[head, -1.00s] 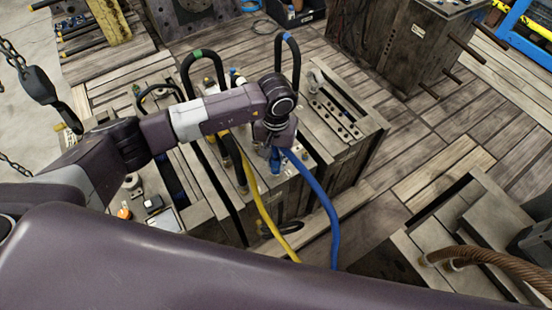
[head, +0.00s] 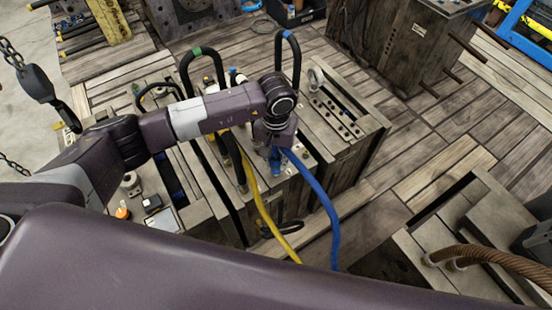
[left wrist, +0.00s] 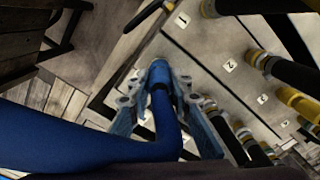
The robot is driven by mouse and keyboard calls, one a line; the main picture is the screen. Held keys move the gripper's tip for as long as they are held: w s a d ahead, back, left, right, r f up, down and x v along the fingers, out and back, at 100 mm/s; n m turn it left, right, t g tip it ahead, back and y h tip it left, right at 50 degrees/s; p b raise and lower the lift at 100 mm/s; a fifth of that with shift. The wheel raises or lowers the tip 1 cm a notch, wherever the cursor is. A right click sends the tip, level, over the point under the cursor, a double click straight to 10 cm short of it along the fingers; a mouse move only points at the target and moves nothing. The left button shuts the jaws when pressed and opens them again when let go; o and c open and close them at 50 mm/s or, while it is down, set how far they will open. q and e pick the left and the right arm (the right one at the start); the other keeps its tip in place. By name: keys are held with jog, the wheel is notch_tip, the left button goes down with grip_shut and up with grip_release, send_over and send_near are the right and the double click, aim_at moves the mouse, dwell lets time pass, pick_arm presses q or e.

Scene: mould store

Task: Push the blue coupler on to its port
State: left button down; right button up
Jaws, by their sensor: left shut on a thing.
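The blue coupler (left wrist: 160,76) is at the end of the thick blue hose (left wrist: 70,142), which bends away to the left in the left wrist view. My left gripper (left wrist: 168,105) is shut on it, with one finger on each side. The coupler's port is hidden beneath the coupler and gripper. I cannot tell whether the coupler is seated. My right gripper is not in view.
Black hoses with yellow collars (left wrist: 298,102) stand beside numbered labels (left wrist: 230,66), close to the gripper. A yellow hose (head: 260,205) hangs left of the blue one. Black hose loops (head: 290,60) rise behind my arm. Open wooden floor (head: 440,150) lies right of the block.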

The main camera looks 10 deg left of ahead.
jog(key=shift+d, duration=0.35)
pick_arm(q)
jog(key=shift+f+b, duration=0.1)
jog(key=shift+b, duration=0.35)
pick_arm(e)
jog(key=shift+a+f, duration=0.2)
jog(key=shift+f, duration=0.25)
pick_arm(q)
jog(key=c, duration=1.7)
grip_release()
jog(key=shift+r, duration=4)
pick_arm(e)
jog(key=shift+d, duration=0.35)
